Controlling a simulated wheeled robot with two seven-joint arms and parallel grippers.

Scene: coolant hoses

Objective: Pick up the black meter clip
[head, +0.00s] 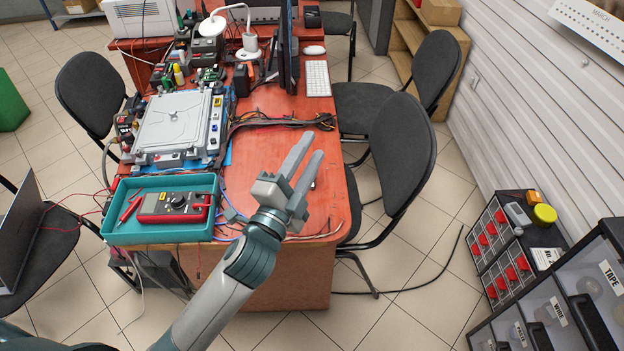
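I cannot make out a black meter clip with certainty in the head view. A red and dark multimeter (174,206) lies in a teal tray (158,232) at the front left of the red-topped table. Red probes (130,208) lie beside the meter in the tray. My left gripper (309,147) is above the table's right front part, to the right of the tray. Its two fingers are apart, with nothing seen between them. A tiny dark thing (313,185) shows just right of the fingers, too small to identify. My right gripper is out of view.
A grey metal unit (178,125) stands behind the tray. A bundle of dark cables (280,120) crosses the table behind my gripper. A monitor (288,50) and keyboard (317,78) stand farther back. Black chairs (402,150) line the right side.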

